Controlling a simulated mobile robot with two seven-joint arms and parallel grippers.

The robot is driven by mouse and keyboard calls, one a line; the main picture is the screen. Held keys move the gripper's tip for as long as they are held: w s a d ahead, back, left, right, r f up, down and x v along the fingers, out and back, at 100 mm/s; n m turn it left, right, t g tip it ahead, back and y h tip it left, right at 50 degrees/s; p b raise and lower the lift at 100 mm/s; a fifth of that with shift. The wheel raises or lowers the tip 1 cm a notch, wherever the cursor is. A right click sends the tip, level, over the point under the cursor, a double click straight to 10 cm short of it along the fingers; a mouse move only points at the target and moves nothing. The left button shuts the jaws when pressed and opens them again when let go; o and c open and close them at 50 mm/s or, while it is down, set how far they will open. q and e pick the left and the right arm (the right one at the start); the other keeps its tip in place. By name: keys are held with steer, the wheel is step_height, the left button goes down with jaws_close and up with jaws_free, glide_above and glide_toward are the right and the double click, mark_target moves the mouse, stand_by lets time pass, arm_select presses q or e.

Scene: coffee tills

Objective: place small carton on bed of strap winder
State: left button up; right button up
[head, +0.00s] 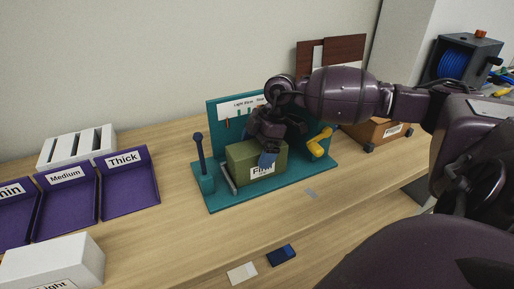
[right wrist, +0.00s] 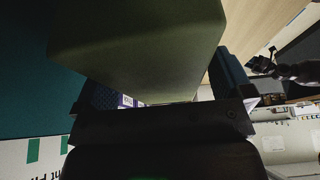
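The small carton (head: 243,158), an olive-green box, is on the bed (head: 210,201) of the teal strap winder (head: 217,120). A white label starting "Fi" shows at its front, partly covered. My right gripper (head: 268,145) reaches down over the carton, one blue fingertip in front of its front side; the other is hidden. In the right wrist view the carton (right wrist: 140,45) fills the space ahead of the gripper, a finger close at its right edge. Whether the fingers press on it is unclear. A dark gripper, likely my left (right wrist: 262,65), shows small at the right of that view.
The winder has an upright dark blue lever (head: 199,150) at left and a yellow handle (head: 319,144) at right. Purple trays (head: 130,190), a white slotted rack (head: 80,146) and a white box (head: 55,262) stand left. A brown box (head: 372,132) stands behind right. The table between trays and winder is clear.

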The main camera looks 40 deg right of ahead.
steer(key=shift+d+r, duration=0.1)
steer(key=shift+r, duration=0.4)
steer(key=p+v, duration=0.2)
steer(key=v, duration=0.1)
steer(key=shift+r, duration=0.2)
steer(key=shift+p+v, duration=0.8)
steer(key=shift+v, duration=0.4)
steer(key=shift+d+r+p, duration=0.25)
steer(key=shift+r+p, duration=0.05)
steer(key=shift+r, duration=0.15)
steer(key=shift+s+d, duration=0.1)
arm_select(q)
steer(key=r, duration=0.2)
steer(key=shift+s+a+r, duration=0.2)
steer(key=shift+s+r, duration=0.15)
arm_select(e)
steer(key=shift+f, duration=0.1)
arm_select(q)
steer(key=shift+w+r, duration=0.15)
